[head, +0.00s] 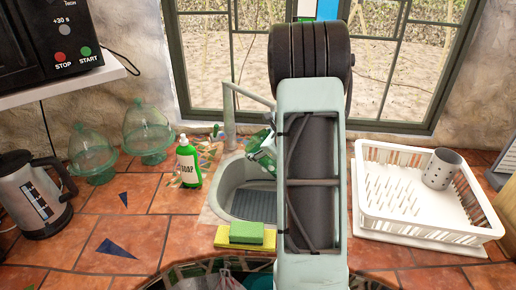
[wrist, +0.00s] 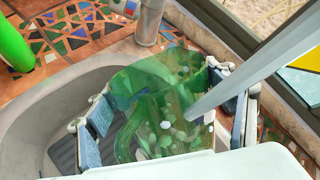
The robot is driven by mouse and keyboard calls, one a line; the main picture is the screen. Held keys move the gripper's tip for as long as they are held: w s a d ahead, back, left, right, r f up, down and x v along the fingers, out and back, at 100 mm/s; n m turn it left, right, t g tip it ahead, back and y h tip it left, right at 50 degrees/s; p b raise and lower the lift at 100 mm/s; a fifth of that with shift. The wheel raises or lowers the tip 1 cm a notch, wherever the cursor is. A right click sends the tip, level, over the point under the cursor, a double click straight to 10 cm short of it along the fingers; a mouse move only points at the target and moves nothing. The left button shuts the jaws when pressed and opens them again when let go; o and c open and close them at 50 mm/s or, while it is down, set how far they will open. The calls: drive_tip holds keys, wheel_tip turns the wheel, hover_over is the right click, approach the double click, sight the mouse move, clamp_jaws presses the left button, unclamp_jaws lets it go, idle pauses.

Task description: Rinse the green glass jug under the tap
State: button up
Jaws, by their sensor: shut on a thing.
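The green glass jug (wrist: 150,85) is see-through and sits between the two padded fingers of my gripper (wrist: 165,115), over the sink (wrist: 55,110) in the wrist view. In the head view, a small part of the jug or gripper shows beside my arm, which hides the rest. The grey tap (head: 229,118) stands at the sink's back left, its spout reaching right toward my arm. In the wrist view its base (wrist: 147,25) is behind the jug, and a grey bar, apparently the spout, crosses over the jug. I cannot make out running water.
A green soap bottle (head: 188,163) stands left of the sink. A sponge (head: 246,233) lies at its front edge. A white dish rack (head: 385,222) with a grey holder (head: 441,168) is right. Glass domes (head: 148,133) and a kettle (head: 37,200) stand left. The window (head: 400,60) is behind.

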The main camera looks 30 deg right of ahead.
drive_tip(key=shift+w+d, duration=0.1)
drive_tip(key=shift+w, duration=0.05)
drive_tip(key=shift+d, duration=0.1)
idle(0.4)
drive_tip(key=shift+s+d+b, duration=0.3)
drive_tip(key=shift+s+d, duration=0.05)
drive_tip(key=shift+s, duration=0.1)
drive_tip(key=shift+w+a, duration=0.15)
drive_tip(key=shift+w+a+r+b, duration=0.1)
drive_tip(key=shift+w+a+b, duration=0.25)
drive_tip(key=shift+b, duration=0.15)
drive_tip(key=shift+s+d, duration=0.1)
drive_tip(key=shift+s, duration=0.05)
drive_tip(key=shift+s+d, duration=0.35)
drive_tip(key=shift+d, duration=0.05)
drive_tip(key=shift+w+a+b, duration=0.1)
drive_tip(key=shift+b, duration=0.25)
